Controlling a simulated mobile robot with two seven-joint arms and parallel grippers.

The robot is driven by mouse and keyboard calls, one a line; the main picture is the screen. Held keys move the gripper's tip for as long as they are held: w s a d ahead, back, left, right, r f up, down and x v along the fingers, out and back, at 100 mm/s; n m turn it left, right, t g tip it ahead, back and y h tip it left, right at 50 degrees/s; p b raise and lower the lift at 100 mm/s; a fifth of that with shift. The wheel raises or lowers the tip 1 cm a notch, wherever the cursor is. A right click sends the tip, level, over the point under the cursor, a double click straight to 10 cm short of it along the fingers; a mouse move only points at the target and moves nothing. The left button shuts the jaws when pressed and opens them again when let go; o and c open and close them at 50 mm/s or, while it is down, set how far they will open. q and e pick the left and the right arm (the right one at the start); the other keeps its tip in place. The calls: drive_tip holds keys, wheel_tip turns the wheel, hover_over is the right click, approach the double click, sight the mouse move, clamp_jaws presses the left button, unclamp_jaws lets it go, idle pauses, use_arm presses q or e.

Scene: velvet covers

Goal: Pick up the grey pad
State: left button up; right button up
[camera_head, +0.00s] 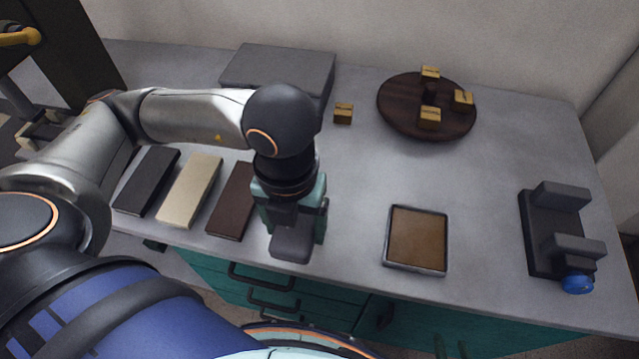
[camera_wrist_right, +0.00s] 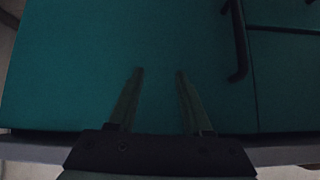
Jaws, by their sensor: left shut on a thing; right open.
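The grey pad (camera_head: 290,247) is a small dark grey block with rounded edges in the head view. My left gripper (camera_head: 291,224) is shut on it from above, near the front edge of the counter. Only its front part shows; the rest is hidden by the gripper. I cannot tell whether it touches the counter or hangs just above it. My right gripper (camera_wrist_right: 160,73) is open and empty in the right wrist view, in front of a teal cabinet front. It is not in the head view.
Black (camera_head: 147,181), cream (camera_head: 190,190) and brown (camera_head: 232,202) pads lie left of my left gripper. A brown-filled tray (camera_head: 416,239) and a dark fixture with a blue knob (camera_head: 577,283) lie right. A grey box (camera_head: 279,72) and a round board with blocks (camera_head: 394,108) stand behind.

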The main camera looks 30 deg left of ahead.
use_arm(q)
drive_tip(key=shift+s+a+r+p, duration=0.25)
drive_tip(key=shift+s+r+p, duration=0.35)
drive_tip(key=shift+p, duration=2.05)
drive_tip(key=shift+s+a+p, duration=0.2)
drive_tip(key=shift+s+p, duration=0.05)
drive_tip(key=shift+p, duration=0.85)
drive_tip(key=shift+f, duration=0.1)
drive_tip(key=o, duration=0.8)
drive_tip(key=c, duration=0.6)
